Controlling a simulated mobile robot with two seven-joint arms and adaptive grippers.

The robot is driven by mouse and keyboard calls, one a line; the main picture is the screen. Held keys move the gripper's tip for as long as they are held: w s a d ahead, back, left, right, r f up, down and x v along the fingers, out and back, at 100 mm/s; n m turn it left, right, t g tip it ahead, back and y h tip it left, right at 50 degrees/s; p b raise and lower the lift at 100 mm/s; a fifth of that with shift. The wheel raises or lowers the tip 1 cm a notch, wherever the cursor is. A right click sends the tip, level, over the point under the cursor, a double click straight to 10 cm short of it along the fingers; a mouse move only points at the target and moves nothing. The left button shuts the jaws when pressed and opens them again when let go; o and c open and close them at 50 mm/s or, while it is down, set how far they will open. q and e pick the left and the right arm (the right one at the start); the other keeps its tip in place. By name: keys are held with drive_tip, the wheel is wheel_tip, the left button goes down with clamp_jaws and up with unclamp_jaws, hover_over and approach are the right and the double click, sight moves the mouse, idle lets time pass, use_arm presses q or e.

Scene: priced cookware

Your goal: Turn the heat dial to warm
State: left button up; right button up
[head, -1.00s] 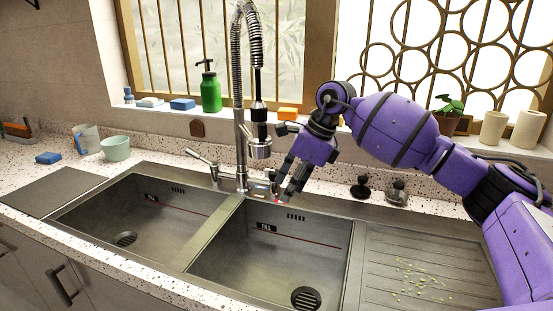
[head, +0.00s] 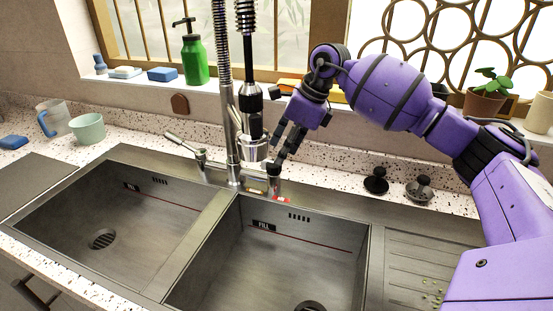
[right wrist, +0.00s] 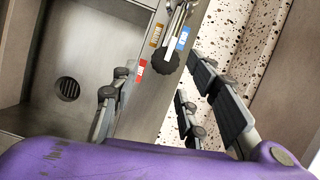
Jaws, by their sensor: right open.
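The heat dial is a dark scalloped knob (right wrist: 165,61) on the steel deck behind the sink, beside the tap base. In the right wrist view it has a red label (right wrist: 140,72), an orange-yellow label (right wrist: 156,35) and a blue label (right wrist: 182,38) around it. Its setting cannot be read. My right gripper (head: 277,158) points down at the dial in the head view. Its fingers (right wrist: 163,68) are spread, with the dial showing between the tips in the right wrist view; contact cannot be told. In the head view the fingers partly hide the dial. My left gripper is out of view.
The tall spring tap (head: 232,150) stands close left of my right gripper, its spray head (head: 254,145) nearly beside the fingers. Two dark stoppers (head: 376,181) (head: 419,190) stand on the right. A green soap bottle (head: 195,60) is on the sill. Both basins are empty.

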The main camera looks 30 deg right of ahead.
sight(275, 165)
drive_tip(key=x, duration=0.5)
drive_tip(key=shift+f, duration=0.1)
